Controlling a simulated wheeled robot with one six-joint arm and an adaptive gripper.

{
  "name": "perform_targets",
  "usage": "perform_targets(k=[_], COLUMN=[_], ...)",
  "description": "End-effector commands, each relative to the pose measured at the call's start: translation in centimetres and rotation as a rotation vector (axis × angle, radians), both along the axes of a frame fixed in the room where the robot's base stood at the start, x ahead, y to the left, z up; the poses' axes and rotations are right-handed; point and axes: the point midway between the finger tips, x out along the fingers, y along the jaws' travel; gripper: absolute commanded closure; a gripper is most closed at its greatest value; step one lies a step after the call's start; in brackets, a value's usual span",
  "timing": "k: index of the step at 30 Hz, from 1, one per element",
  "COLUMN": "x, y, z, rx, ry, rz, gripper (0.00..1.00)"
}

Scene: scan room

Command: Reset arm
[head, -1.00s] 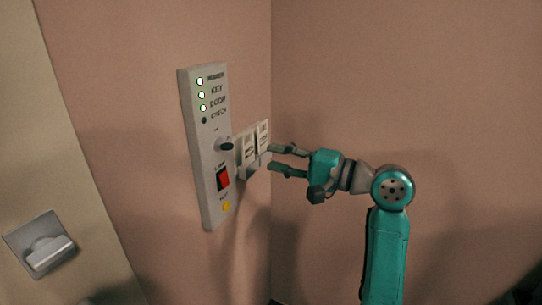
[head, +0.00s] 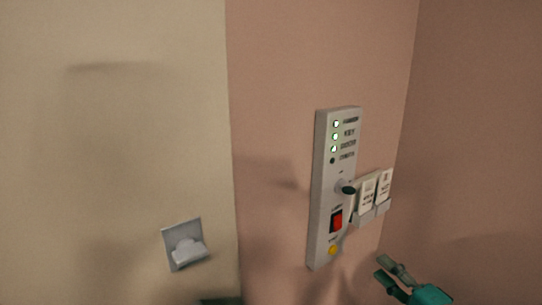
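My gripper (head: 386,272) is at the lower right of the head view, its two fingers apart with nothing between them. It is below and to the right of the wall panel (head: 322,210), and I see no contact with it. The panel carries a column of lights, a dark key knob (head: 348,190), a red switch (head: 336,220) and a yellow button (head: 332,251). Three lights glow and the lowest is dark. Most of my arm is out of the frame.
White tags (head: 368,194) sit in a small holder beside the panel, above my gripper. A grey handle (head: 187,250) is mounted on the beige surface at the left. A wall corner runs down right of the panel. The beige surface above the handle is clear.

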Motion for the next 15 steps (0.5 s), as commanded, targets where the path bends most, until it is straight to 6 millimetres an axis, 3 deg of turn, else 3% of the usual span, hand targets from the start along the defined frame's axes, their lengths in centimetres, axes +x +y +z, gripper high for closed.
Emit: perform_targets(k=[1, 6, 15], x=[-0.7, -3.1, -9.6], y=[0.4, 1.1, 2.4], z=[-2.1, -7.7, -16.0], rx=[-0.013, -0.094, -0.303], ry=[0.011, 0.023, 0.055], rz=[-0.025, -0.115, -0.24], gripper=[0.67, 0.67, 0.67])
